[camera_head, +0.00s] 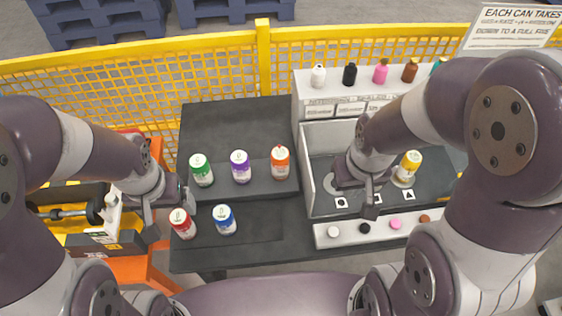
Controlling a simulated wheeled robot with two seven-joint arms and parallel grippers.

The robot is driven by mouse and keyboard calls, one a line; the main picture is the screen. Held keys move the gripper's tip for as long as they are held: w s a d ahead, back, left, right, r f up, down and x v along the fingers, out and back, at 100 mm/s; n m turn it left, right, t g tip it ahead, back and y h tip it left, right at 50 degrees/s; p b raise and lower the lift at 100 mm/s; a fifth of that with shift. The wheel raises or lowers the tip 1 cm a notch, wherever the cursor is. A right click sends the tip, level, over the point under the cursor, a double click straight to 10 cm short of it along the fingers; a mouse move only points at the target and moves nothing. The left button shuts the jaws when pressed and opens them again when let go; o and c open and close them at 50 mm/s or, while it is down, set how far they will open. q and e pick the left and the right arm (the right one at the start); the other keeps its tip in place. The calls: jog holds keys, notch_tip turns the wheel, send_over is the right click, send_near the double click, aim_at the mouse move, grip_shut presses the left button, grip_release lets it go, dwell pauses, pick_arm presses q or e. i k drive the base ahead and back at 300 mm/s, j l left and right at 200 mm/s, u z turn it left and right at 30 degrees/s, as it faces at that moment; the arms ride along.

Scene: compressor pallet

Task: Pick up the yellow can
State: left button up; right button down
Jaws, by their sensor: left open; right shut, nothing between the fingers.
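My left gripper (170,217) is open at the left end of the table, close beside the red can (183,226). I cannot tell whether it touches that can.
Green (201,171), purple (241,167) and orange (280,163) cans stand in a row on a raised dark shelf. A blue can (223,220) stands in front. Small coloured bottles (380,71) line the white ledge. A yellow mesh fence (225,70) runs behind.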

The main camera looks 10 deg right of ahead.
aim_at(411, 160)
jog(key=z, duration=1.45)
jog(key=i+l+u, duration=0.1)
jog(key=i+l, duration=0.4)
jog(key=l, duration=0.2)
jog(key=i+l+u, duration=0.15)
jog(key=i+l, duration=0.3)
jog(key=l, duration=0.25)
jog(key=i+l+u, duration=0.15)
jog(key=l, duration=0.25)
jog(key=i, duration=0.1)
